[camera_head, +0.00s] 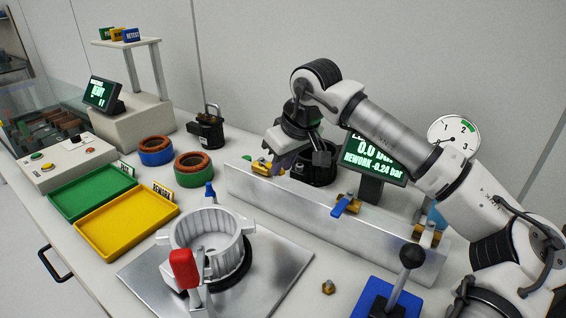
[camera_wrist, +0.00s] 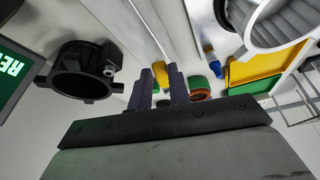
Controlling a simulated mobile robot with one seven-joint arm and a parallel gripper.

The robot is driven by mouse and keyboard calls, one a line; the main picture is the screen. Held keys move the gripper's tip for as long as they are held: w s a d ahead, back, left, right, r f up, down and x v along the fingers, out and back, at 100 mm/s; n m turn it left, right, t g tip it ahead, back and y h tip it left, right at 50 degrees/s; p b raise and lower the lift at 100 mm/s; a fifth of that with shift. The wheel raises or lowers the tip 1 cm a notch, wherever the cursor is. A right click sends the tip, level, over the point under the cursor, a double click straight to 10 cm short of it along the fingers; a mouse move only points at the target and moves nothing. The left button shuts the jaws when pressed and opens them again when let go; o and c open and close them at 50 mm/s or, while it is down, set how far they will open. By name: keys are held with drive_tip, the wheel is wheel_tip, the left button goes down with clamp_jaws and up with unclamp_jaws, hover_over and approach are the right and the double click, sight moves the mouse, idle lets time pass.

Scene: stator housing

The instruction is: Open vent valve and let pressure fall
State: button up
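A long metal panel (camera_head: 330,216) carries several brass valves. The brass valve at its left end (camera_head: 262,167) is at my gripper (camera_head: 286,160); its handle is not clearly visible. In the wrist view, my gripper's two fingers (camera_wrist: 162,82) stand apart with a yellow brass piece (camera_wrist: 160,73) between their tips; I cannot tell whether they press on it. A middle brass valve has a blue handle (camera_head: 340,209). Another brass valve (camera_head: 426,236) sits further right. The display (camera_head: 375,158) reads about 0.0 bar and "REWORK -0.24 bar". The round gauge (camera_head: 452,135) has a green zone.
The stator housing (camera_head: 208,243) stands on a metal plate (camera_head: 273,262), beside a red-handled clamp (camera_head: 184,268). A black-knobbed lever (camera_head: 411,256) and a loose brass fitting (camera_head: 328,287) are at the front. Green (camera_head: 90,192) and yellow (camera_head: 125,223) trays lie left.

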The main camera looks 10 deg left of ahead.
drive_tip(key=o, duration=0.4)
drive_tip(key=v, duration=1.4)
drive_tip(key=shift+b, duration=0.3)
drive_tip(key=shift+c, duration=0.2)
